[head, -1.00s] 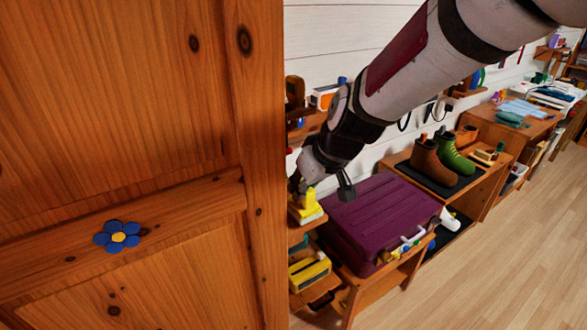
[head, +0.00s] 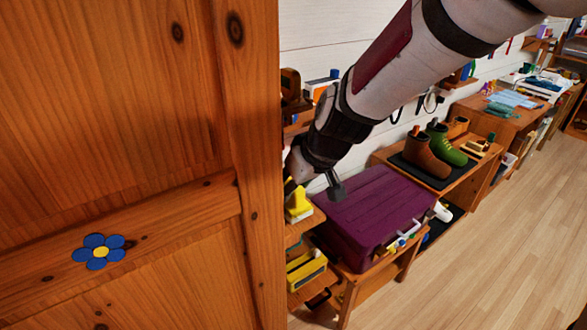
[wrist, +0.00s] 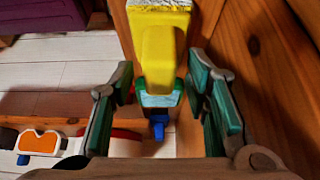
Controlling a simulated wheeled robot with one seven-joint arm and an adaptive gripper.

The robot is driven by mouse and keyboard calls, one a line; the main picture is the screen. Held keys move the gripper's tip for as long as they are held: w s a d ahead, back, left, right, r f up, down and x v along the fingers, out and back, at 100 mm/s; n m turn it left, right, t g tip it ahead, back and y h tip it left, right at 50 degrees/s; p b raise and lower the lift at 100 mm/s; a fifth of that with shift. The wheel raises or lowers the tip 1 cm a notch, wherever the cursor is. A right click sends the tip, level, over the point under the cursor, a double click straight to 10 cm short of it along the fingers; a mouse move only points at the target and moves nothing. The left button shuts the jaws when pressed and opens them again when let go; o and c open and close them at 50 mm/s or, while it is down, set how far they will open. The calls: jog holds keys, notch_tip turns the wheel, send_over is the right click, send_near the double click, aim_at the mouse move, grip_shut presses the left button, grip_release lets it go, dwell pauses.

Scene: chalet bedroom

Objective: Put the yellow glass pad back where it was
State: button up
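The yellow glass pad (wrist: 160,55) has a yellow grip and a pale, rough face at its far end. It lies between the two fingers of my gripper (wrist: 163,95) in the wrist view. The fingers are apart, with a narrow gap showing on each side of the grip, so I see no clear hold. In the head view a yellow piece that looks like the pad (head: 298,205) is on a small wooden shelf, just below the end of my arm. The tall wooden cabinet hides part of it and most of my gripper there.
The wooden cabinet door (head: 110,130) with a blue flower (head: 98,251) fills the left. A purple case (head: 370,215) stands close right of the shelf. Another yellow item (head: 306,270) sits lower. Boots (head: 428,158) stand farther right. The floor (head: 480,270) is clear.

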jog(key=shift+r, duration=0.1)
jog(key=v, duration=1.2)
jog(key=s+d+r+m+h, duration=0.1)
jog(key=s+d+m+h, duration=0.2)
jog(key=s+d, duration=1.2)
jog(key=s+m, duration=0.2)
jog(key=m, duration=0.1)
jog(key=shift+r+m+t, duration=0.25)
jog(key=shift+m+t, duration=0.05)
jog(key=shift+m, duration=0.1)
jog(key=shift+a, duration=0.1)
